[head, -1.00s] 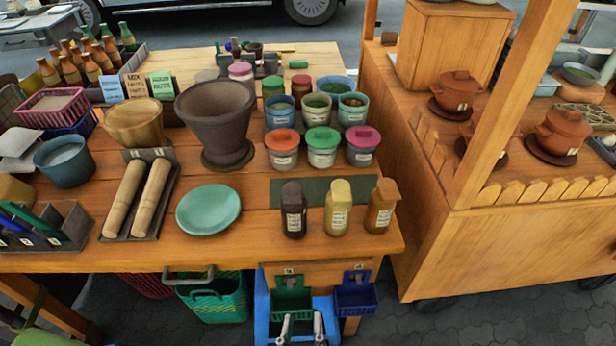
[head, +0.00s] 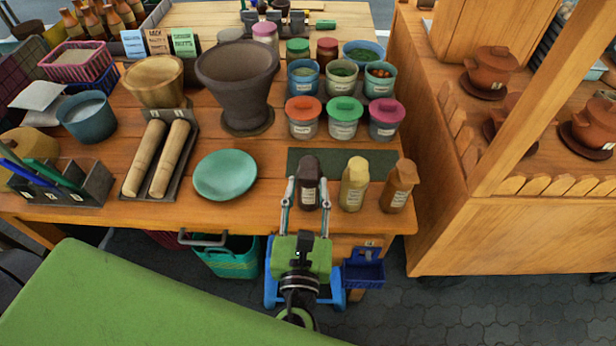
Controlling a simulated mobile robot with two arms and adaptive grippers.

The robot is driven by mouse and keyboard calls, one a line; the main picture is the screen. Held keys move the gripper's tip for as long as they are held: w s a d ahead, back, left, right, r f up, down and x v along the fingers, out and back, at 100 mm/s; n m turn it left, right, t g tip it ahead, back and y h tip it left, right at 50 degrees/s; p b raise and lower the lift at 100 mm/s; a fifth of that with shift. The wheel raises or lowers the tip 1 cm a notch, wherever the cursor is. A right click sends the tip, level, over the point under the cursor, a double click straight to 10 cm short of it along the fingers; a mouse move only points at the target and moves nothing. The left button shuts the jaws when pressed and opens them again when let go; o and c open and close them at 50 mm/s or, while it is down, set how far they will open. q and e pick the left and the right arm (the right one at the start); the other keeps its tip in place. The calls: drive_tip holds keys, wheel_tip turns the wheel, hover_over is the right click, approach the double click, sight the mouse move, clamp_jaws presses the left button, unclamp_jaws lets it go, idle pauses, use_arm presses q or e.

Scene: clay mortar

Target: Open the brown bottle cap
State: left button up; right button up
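Three small labelled bottles stand upright near the table's front right edge. The left one is a dark brown bottle (head: 308,184) with a dark cap. The middle one is a yellow bottle (head: 354,185), and the right one is an orange-brown bottle (head: 398,187) with a brown cap. All three caps are on. My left gripper (head: 307,186) is open, pointing away from me, with one finger on each side of the dark brown bottle in the picture. Gaps show between fingers and bottle; whether the tips reach around it or stay in front, I cannot tell. My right gripper is out of view.
A teal plate (head: 225,175) lies left of the bottles, near two wooden pestles (head: 157,160) in a tray. Lidded tubs (head: 343,120) stand behind the bottles, and a clay mortar (head: 237,80) stands behind the plate. A wooden cart (head: 530,230) stands to the right.

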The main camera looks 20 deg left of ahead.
sight(309, 168)
use_arm(q)
drive_tip(key=shift+x, duration=1.1)
clamp_jaws()
